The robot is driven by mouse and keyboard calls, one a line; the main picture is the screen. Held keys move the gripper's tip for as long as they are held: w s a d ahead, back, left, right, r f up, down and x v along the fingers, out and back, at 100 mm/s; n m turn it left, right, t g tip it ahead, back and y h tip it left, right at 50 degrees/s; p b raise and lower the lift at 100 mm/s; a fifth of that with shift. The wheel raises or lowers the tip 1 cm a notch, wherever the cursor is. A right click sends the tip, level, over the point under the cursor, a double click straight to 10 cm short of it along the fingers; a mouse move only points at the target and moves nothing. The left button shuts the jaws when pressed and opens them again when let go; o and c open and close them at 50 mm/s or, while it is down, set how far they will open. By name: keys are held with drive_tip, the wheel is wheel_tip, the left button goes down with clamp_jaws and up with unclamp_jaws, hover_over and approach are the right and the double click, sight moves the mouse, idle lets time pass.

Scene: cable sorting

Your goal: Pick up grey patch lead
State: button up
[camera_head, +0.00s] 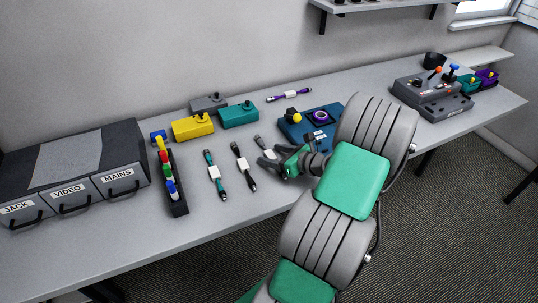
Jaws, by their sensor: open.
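The grey patch lead (259,142) lies on the table in the middle of the head view. Its near end is partly hidden by my gripper (267,164). My gripper is open and low over the table, at the near end of the grey lead. I cannot tell whether it touches the lead. My green and grey arm reaches in from the lower right.
A black lead (239,155) and a teal lead (209,160) lie to the left; a purple lead (274,98) lies farther back. A blue device (288,133) stands close on the right. Yellow (193,128) and teal (239,117) boxes stand behind.

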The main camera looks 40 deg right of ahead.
drive_tip(key=shift+w, duration=0.15)
drive_tip(key=shift+c, duration=0.3)
drive_tip(key=shift+f, duration=0.1)
clamp_jaws()
